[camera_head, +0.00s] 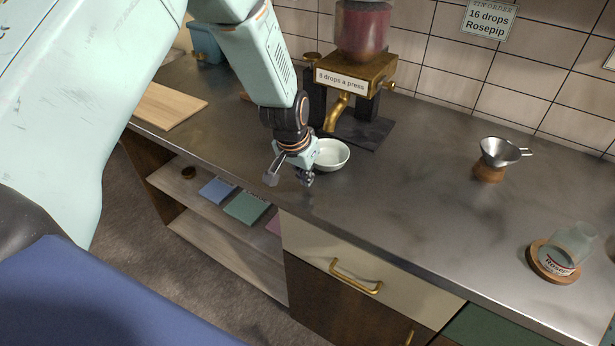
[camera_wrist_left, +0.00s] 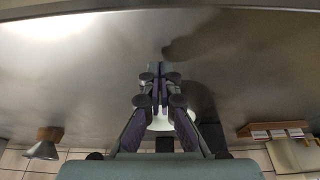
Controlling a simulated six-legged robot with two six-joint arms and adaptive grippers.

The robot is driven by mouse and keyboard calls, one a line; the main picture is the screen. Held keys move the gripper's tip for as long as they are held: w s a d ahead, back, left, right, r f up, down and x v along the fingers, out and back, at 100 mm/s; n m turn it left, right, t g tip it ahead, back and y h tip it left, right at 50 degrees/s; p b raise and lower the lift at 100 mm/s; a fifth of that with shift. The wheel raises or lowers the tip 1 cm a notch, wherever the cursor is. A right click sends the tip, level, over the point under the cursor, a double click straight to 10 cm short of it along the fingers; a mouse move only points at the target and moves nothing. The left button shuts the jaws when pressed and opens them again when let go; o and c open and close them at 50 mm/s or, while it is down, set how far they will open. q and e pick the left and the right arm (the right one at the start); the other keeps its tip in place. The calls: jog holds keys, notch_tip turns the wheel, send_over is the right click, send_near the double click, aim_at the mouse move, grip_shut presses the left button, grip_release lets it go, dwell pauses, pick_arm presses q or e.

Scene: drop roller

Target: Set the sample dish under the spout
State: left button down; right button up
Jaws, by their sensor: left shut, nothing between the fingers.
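The sample dish (camera_head: 333,154), a small white round bowl, stands upright on the steel counter. It is just in front of the dispenser's dark base (camera_head: 366,132), a little below and in front of the brass spout (camera_head: 335,113) in the picture. My left gripper (camera_head: 288,179) is shut and empty, low over the counter to the front left of the dish, and partly hides its left side. In the left wrist view the closed fingertips (camera_wrist_left: 159,72) meet, and the dish's white rim (camera_wrist_left: 160,124) shows between and behind the fingers. My right gripper is not in view.
A steel funnel (camera_head: 498,152) sits on a wooden stand at the right. A labelled glass jar (camera_head: 569,247) is on a wooden coaster (camera_head: 537,262) farther right. A wooden board (camera_head: 168,105) lies at the left. A sign (camera_head: 489,19) reads "16 drops Rosepip". The middle counter is clear.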

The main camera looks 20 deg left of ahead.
pick_arm(q)
jog(key=v, duration=0.7)
jog(key=s+d+f+n+g, duration=0.1)
jog(key=s+f+g, duration=0.1)
jog(key=s+f, duration=1.2)
jog(key=s+f+n+g, duration=0.1)
jog(key=s+f, duration=0.1)
jog(key=s, duration=0.9)
jog(key=s+f, duration=0.3)
jog(key=s, duration=0.7)
notch_tip(320, 180, down, 11)
jog(key=b, duration=1.1)
jog(key=shift+w+d+f, duration=0.2)
jog(key=shift+d, duration=0.15)
jog(key=shift+r, duration=0.1)
